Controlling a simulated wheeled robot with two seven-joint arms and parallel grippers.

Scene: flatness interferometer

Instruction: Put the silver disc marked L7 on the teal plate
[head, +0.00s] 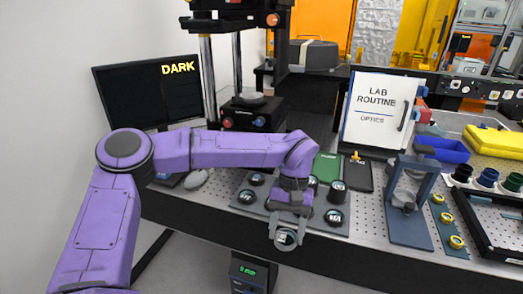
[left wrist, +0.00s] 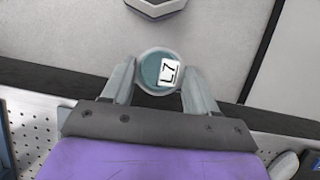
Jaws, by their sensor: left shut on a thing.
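The silver disc marked L7 (left wrist: 158,70) has a teal-grey face with a white label, readable in the left wrist view. My left gripper (head: 286,238) is shut on it, with one finger on each side of the rim. In the head view the disc (head: 286,239) is held in front of the bench's front edge, with floor beneath it. I cannot pick out a teal plate for certain. A slate-blue base plate (head: 408,232) with an upright frame stands on the bench to the right. My right gripper is not in view.
A grey tray (head: 248,209) with several dark labelled discs lies behind my left gripper, partly hidden by it. A green notebook (head: 327,167), a white LAB ROUTINE board (head: 380,110) and a tall instrument (head: 245,115) stand behind. A monitor (head: 148,95) is at left.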

